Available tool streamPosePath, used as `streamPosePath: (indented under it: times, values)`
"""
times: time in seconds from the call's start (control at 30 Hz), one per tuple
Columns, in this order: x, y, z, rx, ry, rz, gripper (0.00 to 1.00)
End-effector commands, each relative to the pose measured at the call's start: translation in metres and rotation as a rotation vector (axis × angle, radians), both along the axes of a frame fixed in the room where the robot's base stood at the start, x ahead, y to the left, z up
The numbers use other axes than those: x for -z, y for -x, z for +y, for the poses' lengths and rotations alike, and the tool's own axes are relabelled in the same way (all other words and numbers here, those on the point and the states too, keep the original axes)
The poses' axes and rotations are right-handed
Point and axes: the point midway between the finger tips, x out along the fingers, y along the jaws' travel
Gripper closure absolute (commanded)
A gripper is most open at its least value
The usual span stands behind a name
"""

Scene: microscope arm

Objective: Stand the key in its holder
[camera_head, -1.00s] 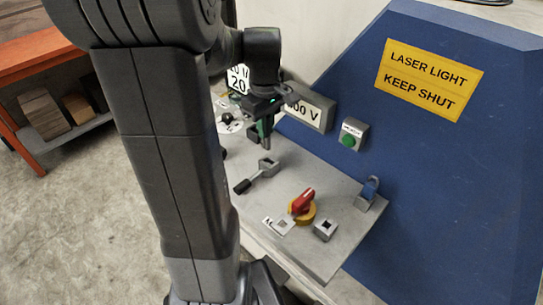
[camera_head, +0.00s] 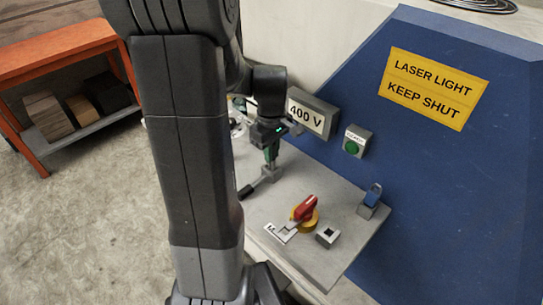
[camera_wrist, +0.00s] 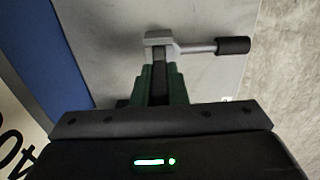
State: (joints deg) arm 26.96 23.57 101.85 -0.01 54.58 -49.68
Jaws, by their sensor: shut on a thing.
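Another grey block (camera_head: 328,236) with a dark square opening stands at the front right; which block is the holder is unclear.
A 400 V box (camera_head: 312,112) and a green button (camera_head: 352,147) are behind. The panel's right front corner is bare.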

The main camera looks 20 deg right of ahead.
Motion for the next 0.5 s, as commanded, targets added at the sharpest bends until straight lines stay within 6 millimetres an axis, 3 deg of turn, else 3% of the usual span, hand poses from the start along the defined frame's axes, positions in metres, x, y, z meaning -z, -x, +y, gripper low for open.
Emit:
streamPosePath:
  times: [0.2,0.5]
  values:
    - [0.02,0.0,0.0,0.0,-0.001,0.001,1.0]
    - [0.022,0.0,0.0,0.0,0.0,0.0,1.0]
